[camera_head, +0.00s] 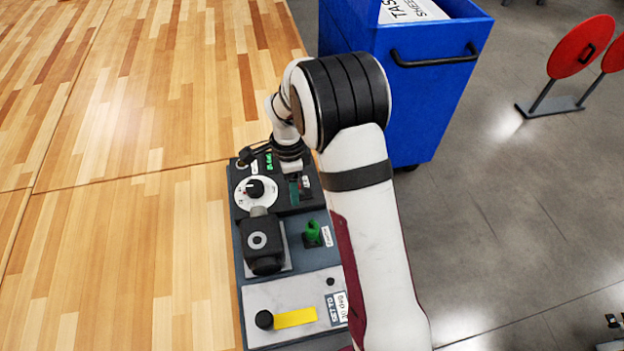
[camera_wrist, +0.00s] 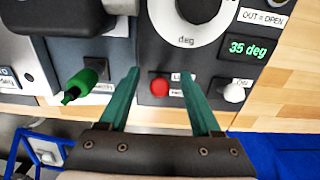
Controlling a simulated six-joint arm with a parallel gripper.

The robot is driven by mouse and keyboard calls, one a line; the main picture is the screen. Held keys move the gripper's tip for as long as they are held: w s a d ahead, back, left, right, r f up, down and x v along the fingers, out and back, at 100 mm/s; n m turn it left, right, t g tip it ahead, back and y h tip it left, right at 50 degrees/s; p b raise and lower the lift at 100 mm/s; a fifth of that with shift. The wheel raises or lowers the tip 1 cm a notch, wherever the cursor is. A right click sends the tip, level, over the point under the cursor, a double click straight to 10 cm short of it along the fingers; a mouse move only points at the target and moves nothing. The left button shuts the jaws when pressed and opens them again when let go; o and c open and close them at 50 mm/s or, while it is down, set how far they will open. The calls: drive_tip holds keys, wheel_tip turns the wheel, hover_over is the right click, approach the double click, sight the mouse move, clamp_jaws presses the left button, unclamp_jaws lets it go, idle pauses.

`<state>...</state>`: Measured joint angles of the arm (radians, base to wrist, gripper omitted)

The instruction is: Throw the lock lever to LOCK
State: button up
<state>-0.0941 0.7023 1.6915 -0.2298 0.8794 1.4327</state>
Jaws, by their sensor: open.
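The lock lever shows in the wrist view as a red round knob (camera_wrist: 159,86) on a dark plate. A small two-line label (camera_wrist: 179,84) beside it starts with "L" on its upper line and is partly covered by a finger. My gripper (camera_wrist: 163,88) is open, with one teal finger on each side of the red knob and a gap to both. I cannot tell how deep the fingertips reach. In the head view my gripper (camera_head: 297,188) is over the right part of the panel's far end and largely hides the lever. The lever's setting is not clear.
A dial (camera_head: 256,192), a display reading 35 deg (camera_wrist: 248,48), a white knob (camera_wrist: 232,92), a green lever (camera_head: 313,232) and a black block (camera_head: 265,258) crowd the panel. A card reads "30 deg" (camera_head: 339,308). A blue cart (camera_head: 435,90) stands behind; wooden table is free at left.

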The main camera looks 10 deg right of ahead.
drive_tip(key=shift+o, duration=0.6)
drive_tip(key=shift+r, duration=3.5)
